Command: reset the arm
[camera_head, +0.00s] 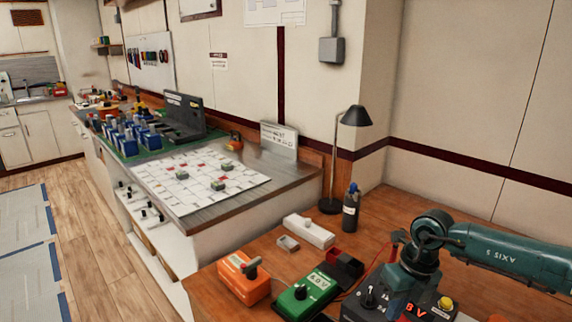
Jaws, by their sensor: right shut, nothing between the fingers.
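The gripper is shut and holds nothing. My left gripper is not in the view.
A white grid board (165,172) and blue blocks (127,145) lie on the counter beyond.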

